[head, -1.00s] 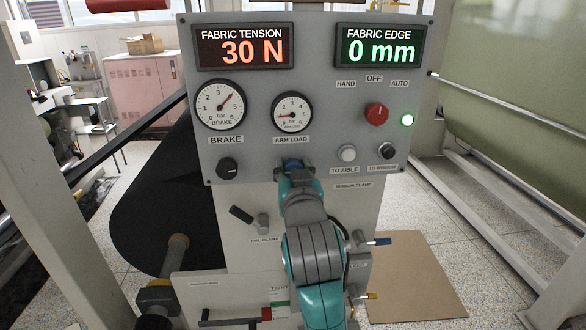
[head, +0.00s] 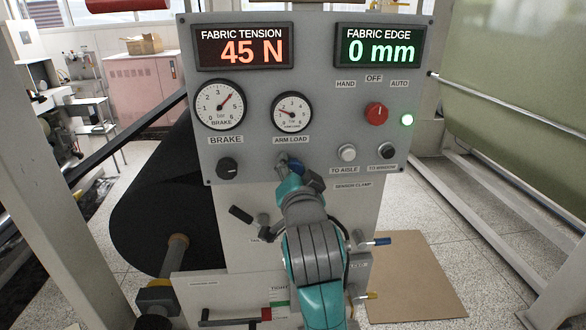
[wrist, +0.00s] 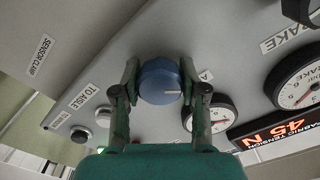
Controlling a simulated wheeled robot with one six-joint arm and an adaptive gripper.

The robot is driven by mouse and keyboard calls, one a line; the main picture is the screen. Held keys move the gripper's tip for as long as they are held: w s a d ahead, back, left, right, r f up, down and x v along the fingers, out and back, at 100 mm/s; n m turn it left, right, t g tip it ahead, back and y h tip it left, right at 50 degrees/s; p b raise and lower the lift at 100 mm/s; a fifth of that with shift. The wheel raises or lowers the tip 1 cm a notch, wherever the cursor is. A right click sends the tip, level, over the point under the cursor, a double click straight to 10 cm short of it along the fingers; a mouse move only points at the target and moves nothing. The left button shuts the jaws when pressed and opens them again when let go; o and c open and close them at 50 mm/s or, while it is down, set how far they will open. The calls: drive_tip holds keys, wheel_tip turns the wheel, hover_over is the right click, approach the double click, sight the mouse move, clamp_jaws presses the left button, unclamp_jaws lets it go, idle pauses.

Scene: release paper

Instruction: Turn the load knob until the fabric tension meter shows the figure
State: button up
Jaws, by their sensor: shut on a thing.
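The load knob (wrist: 159,82) is blue with a pale pointer line, and sits on the grey panel in the wrist view. My gripper (wrist: 160,90) has one finger on each side of it and is shut on it. In the head view my gripper (head: 290,165) is at the panel under the arm load gauge (head: 292,112), and my wrist hides most of the knob. The fabric tension meter (head: 243,47) reads 45 N in orange figures. The arm load gauge needle points to the left part of its dial.
The black brake knob (head: 228,168) is left of my gripper, below the brake gauge (head: 219,105). To the right are a white button (head: 347,153), a black button (head: 387,151) and a red selector (head: 376,112). The fabric edge display (head: 379,46) reads 0 mm.

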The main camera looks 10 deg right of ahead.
idle(0.4)
drive_tip(key=o, duration=1.2)
drive_tip(key=shift+c, duration=0.2)
drive_tip(key=shift+s, duration=0.1)
drive_tip(key=s, duration=0.7)
drive_tip(key=shift+s+a, duration=0.15)
drive_tip(key=shift+a, duration=0.3)
